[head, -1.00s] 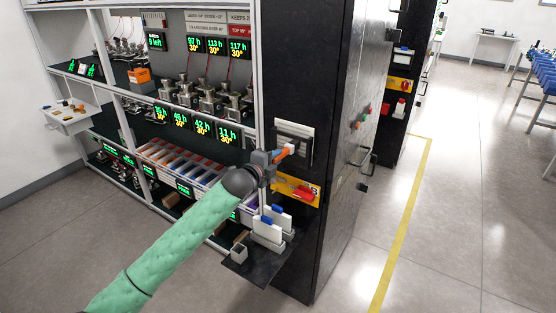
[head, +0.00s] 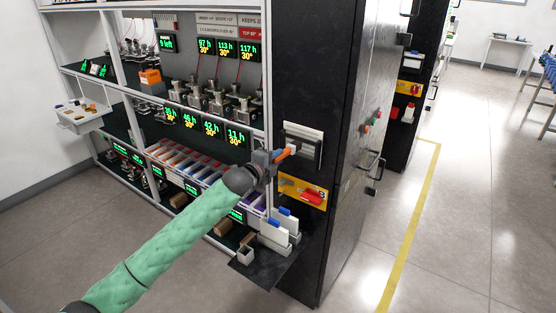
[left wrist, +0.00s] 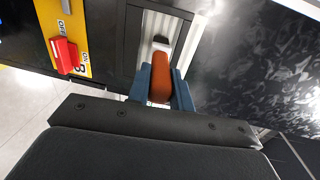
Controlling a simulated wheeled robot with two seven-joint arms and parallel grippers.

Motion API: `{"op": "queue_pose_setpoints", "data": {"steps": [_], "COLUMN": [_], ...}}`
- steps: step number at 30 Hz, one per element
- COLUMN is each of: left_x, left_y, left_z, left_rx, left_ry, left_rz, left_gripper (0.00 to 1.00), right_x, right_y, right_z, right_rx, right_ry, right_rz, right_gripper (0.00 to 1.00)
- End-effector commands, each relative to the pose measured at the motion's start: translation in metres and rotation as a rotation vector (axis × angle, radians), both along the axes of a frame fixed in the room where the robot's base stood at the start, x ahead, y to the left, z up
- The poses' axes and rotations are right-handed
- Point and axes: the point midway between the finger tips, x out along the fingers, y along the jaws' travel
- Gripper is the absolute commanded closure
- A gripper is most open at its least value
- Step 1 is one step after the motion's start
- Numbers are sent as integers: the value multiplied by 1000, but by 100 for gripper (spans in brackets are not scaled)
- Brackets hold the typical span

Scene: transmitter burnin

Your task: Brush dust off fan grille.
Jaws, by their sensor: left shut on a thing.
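My left gripper (head: 274,158) is shut on the orange handle of a brush (head: 288,152) in front of the black cabinet's end face. The fan grille (head: 303,145) is a light-framed panel with grey slats on that face. The brush points at the grille's lower middle. In the left wrist view the orange handle of the brush (left wrist: 160,85) sits between the blue fingers of my gripper (left wrist: 161,90), with a pale head beyond it over the grille (left wrist: 157,25). I cannot tell whether the bristles touch the slats. Dust is too small to make out. My right gripper is not in view.
A yellow plate with a red switch (head: 312,197) is just below the grille. A small dark shelf (head: 262,268) with white cards and a small cup juts out lower down. Shelves of lit displays (head: 212,128) stand left. The floor at right is clear.

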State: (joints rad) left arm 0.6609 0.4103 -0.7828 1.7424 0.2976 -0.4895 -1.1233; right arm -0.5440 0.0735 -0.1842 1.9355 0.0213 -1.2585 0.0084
Motion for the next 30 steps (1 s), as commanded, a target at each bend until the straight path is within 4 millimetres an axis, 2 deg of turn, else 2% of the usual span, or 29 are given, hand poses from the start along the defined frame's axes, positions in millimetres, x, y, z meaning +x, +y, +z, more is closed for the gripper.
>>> {"op": "queue_pose_setpoints", "data": {"steps": [20,30], "left_x": [12,9], "left_y": [20,14], "left_z": [0,1], "left_rx": [1,0], "left_ry": [-1,0], "left_rz": [0,0], "left_gripper": [100,100], "right_x": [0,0], "right_y": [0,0], "right_z": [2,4], "right_rx": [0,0], "right_ry": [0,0], "right_rz": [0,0], "right_gripper": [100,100]}}
